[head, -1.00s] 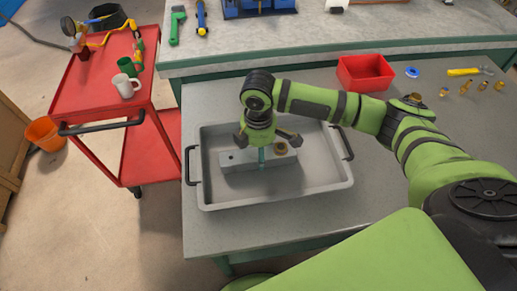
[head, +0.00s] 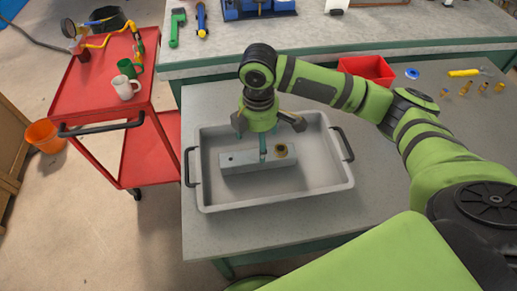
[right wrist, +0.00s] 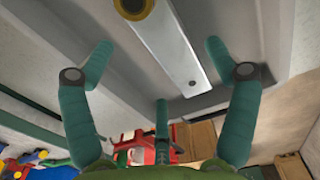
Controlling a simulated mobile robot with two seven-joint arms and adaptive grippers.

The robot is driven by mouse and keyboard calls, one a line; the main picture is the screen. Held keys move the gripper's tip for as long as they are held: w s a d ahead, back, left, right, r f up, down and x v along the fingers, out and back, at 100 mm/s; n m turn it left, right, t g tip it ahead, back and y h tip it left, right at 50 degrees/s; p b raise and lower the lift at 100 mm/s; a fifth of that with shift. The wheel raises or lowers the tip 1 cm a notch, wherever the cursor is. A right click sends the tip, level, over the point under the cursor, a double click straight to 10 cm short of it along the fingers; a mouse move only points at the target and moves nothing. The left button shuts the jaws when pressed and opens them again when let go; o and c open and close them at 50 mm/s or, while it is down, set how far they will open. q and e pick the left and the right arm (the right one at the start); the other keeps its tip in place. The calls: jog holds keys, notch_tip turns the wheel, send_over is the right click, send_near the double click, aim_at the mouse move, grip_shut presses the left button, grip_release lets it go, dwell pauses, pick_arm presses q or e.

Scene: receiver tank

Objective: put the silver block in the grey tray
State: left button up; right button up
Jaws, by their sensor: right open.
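The silver block (head: 236,163) is a long bar with a brass ring at one end and a small dark hole at the other. It lies inside the grey tray (head: 322,178), on its floor. My right gripper (head: 266,138) is above the block, with its fingers spread and nothing between them. One finger overlaps the block's middle in the head view. In the right wrist view the block (right wrist: 168,45) lies beyond the open fingers (right wrist: 158,62), apart from them. My left gripper is not in view.
A red bin (head: 372,68) stands behind my right arm on the bench. Brass fittings (head: 465,89) and a yellow-handled tool (head: 464,72) lie at the right. A red cart (head: 95,95) with mugs stands at the left. The bench's front right is clear.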

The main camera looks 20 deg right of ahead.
aim_at(258, 152)
notch_tip(258, 152, up, 6)
